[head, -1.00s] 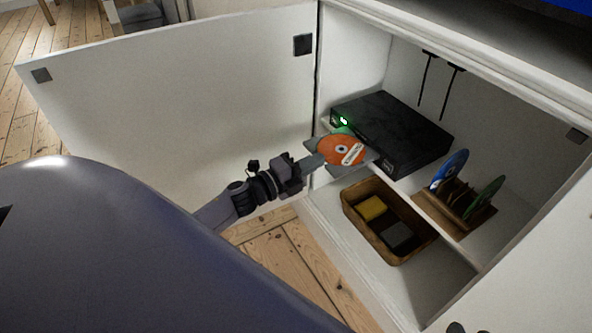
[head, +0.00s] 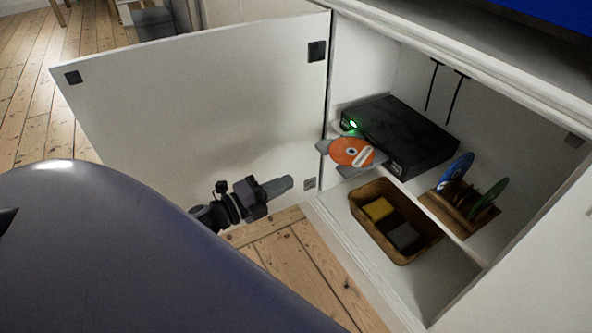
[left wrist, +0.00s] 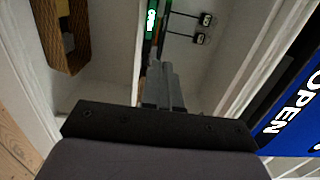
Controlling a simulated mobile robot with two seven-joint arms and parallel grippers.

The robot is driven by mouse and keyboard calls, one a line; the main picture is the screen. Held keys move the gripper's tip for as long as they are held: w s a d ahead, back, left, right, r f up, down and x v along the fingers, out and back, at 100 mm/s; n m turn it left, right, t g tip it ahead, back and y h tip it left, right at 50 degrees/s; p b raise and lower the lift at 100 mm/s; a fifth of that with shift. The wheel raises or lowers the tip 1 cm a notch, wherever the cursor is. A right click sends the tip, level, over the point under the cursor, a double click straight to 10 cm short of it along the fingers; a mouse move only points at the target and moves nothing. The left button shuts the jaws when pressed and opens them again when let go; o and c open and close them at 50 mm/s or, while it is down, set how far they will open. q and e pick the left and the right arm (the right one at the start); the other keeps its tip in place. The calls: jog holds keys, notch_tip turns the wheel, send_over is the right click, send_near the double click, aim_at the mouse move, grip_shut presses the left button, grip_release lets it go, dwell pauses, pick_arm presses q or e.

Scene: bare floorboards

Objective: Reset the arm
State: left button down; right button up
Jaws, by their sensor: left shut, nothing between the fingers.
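My left gripper (head: 278,187) is shut and empty in the head view, in front of the open white cabinet door and apart from the player. Its shut fingers also show in the left wrist view (left wrist: 162,88). An orange disc (head: 352,152) lies on the grey tray sticking out of the black disc player (head: 410,135), whose green light is lit. The player stands on the cabinet's upper shelf. My right gripper cannot be seen.
The open cabinet door (head: 190,90) stands behind my left arm. A wicker basket (head: 362,215) with a yellow and a grey item sits in the cabinet. A wooden rack (head: 447,209) holds a blue and a green disc. Floorboards (head: 290,245) are clear below.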

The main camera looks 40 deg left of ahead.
pick_arm(q)
jog(key=shift+s+a, duration=0.25)
jog(key=shift+s, duration=0.4)
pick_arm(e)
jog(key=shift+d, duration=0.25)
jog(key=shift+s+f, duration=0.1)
